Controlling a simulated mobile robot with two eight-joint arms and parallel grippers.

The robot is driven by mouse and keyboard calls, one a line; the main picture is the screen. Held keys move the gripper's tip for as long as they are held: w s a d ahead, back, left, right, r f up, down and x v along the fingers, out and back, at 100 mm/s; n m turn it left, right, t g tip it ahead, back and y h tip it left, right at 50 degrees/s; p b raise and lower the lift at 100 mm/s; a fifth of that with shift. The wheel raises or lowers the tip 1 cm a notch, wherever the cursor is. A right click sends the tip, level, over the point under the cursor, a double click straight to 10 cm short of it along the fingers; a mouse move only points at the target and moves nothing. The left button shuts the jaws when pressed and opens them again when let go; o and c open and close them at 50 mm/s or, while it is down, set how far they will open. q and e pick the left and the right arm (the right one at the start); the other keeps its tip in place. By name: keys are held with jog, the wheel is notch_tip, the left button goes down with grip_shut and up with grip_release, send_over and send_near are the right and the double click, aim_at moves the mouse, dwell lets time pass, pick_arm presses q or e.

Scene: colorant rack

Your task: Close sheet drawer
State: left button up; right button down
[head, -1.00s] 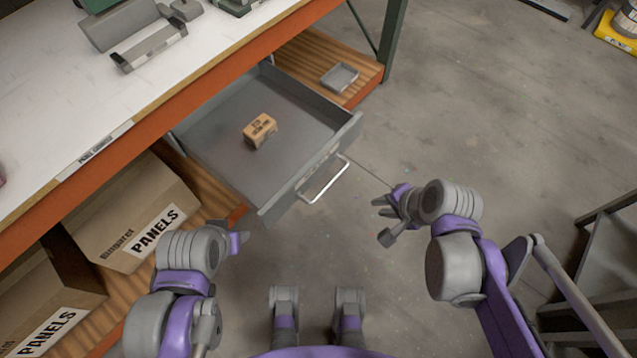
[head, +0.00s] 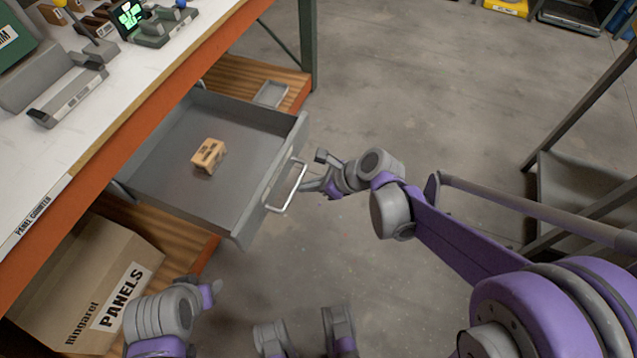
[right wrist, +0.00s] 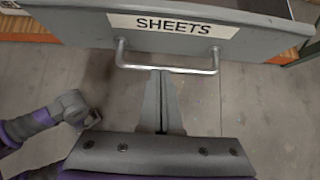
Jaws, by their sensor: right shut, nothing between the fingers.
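The grey sheet drawer (head: 240,222) stands pulled out from under the workbench, with a small cardboard box (head: 208,156) lying inside it. Its silver handle (head: 287,188) is on the front face. In the right wrist view the drawer front (right wrist: 262,45) carries a "SHEETS" label, and the handle (right wrist: 165,69) runs across just ahead of the fingertips. My right gripper (head: 306,184) is shut and empty, close to the handle's middle; whether it touches is unclear. It also shows in the right wrist view (right wrist: 161,75). My left gripper (head: 212,288) is below the drawer's near corner, its finger gap unclear.
The white workbench top (head: 95,140) with an orange edge lies at left, devices standing on it. A cardboard panels box (head: 75,270) sits on the wooden shelf below. A small grey tray (head: 271,94) lies beyond the drawer. A grey metal rack (head: 575,190) stands at right; the floor between is clear.

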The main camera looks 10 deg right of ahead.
aim_at(277, 184)
jog(key=a, duration=0.1)
jog(key=w+a+f, duration=0.1)
jog(key=w+a, duration=0.1)
jog(key=shift+w+a+f, duration=0.2)
jog(key=shift+f, duration=0.15)
pick_arm(q)
jog(key=shift+f+b, duration=0.3)
jog(key=shift+f, duration=0.25)
pick_arm(e)
jog(key=shift+w+a, duration=0.45)
jog(key=shift+a, duration=0.15)
